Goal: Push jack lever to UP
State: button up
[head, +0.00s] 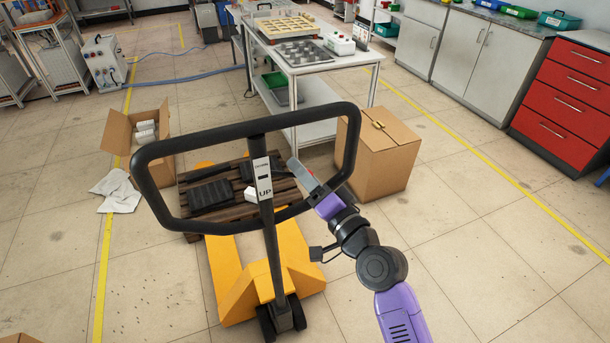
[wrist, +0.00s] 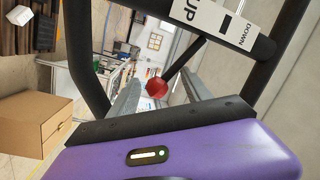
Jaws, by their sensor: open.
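The pallet jack (head: 268,285) is yellow, with a black loop handle (head: 145,180) on an upright post. A white label (head: 262,180) on the post reads DOWN at its top and UP at its bottom; it also shows in the wrist view (wrist: 222,20). The jack lever is a black rod (wrist: 184,64) with a red ball knob (wrist: 156,88), reaching out from the post near the label. My gripper (head: 297,168) is open beside the post, within the handle loop's outline. In the wrist view, the knob appears between my two grey fingers (wrist: 160,78); contact cannot be told.
A closed cardboard box (head: 385,160) stands right of the jack. An open box (head: 120,132) is at the left. A wooden pallet (head: 240,208) with dark items lies behind the post. A white table (head: 290,68) stands beyond. The floor at front right is clear.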

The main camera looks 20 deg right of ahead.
jog(key=s+d+b, duration=0.1)
jog(key=s+b, duration=0.1)
jog(key=s, duration=0.5)
jog(key=shift+s+d+f, duration=0.15)
jog(key=shift+s+f, duration=0.15)
jog(key=shift+f, duration=0.05)
